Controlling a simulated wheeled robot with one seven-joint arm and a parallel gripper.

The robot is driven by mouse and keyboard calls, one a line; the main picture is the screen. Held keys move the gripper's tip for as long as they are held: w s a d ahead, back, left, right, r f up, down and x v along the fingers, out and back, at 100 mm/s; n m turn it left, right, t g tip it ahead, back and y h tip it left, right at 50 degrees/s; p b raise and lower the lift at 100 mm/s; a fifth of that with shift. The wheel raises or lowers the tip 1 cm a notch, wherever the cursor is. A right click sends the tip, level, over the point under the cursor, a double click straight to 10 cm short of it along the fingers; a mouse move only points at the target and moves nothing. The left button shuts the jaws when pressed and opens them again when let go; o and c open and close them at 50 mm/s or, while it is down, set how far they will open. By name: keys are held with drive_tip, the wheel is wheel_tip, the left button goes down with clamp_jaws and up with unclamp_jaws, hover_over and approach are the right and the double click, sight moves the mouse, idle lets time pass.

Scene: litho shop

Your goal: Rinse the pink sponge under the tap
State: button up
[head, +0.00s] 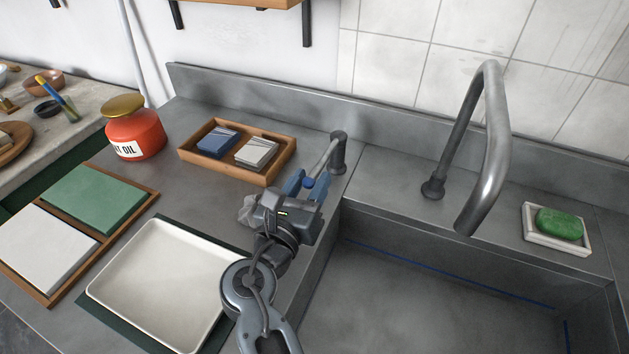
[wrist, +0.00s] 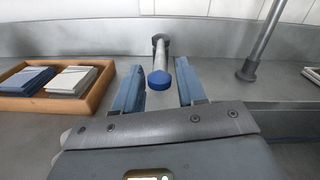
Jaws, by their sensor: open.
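No pink sponge shows in either view. The tap is a grey curved spout (head: 490,135) that rises behind the right-hand sink basin (head: 430,310); no water shows from it. Left of the spout, a grey lever (head: 327,158) with a blue end cap reaches forward from a short post. My gripper (head: 306,184) is open at the lever's end. In the wrist view the blue cap (wrist: 159,80) sits between my two blue fingers, with a gap on each side. The basin floor is only partly in view.
A wooden tray (head: 188,155) holds a blue and a grey block. A green oval bar (head: 559,223) lies in a white dish (head: 540,240). A white tray (head: 150,290), a red oil can (head: 134,135) and green and white slabs on a board (head: 105,246) stand left.

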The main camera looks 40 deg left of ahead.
drive_tip(key=shift+x, duration=1.05)
clamp_jaws()
